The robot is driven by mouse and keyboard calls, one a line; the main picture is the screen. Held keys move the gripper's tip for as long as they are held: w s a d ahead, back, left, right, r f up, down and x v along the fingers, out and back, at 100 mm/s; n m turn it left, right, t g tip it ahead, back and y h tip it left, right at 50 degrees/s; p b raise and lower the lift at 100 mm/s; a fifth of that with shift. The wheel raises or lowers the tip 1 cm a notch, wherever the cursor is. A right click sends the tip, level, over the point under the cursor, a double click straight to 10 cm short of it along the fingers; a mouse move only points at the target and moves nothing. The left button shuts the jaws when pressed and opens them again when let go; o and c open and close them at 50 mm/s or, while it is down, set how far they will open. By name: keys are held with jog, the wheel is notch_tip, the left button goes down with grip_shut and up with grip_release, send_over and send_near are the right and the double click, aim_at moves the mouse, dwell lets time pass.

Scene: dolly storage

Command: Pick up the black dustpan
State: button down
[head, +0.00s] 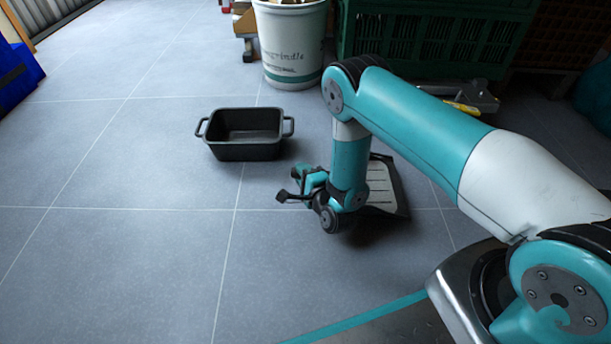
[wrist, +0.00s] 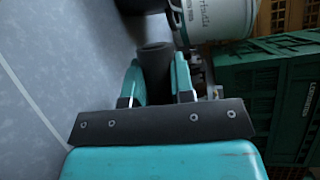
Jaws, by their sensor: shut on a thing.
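The black dustpan (head: 399,197) shows in the head view behind and right of my lower arm, with a dark rim and a pale ribbed face. My arm hides its left part. My gripper (head: 297,190) is low over the floor, left of the pan. In the wrist view my gripper (wrist: 158,88) is shut on a dark round handle (wrist: 154,58), which sits between the two teal fingers. The join between handle and pan is hidden. I cannot tell whether the pan touches the floor.
A black two-handled tub (head: 247,151) stands on the tiles behind and left of my gripper. A white bucket (head: 290,50) and a green crate (head: 425,45) stand at the back. A blue object (head: 18,72) is at the far left. The left and front floor is clear.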

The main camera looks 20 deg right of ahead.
notch_tip(320, 180, up, 16)
jog(key=p, duration=0.8)
jog(key=shift+f+p, duration=0.25)
jog(key=shift+p, duration=0.05)
jog(key=c, duration=1.7)
grip_release()
jog(key=shift+c, duration=0.2)
grip_shut()
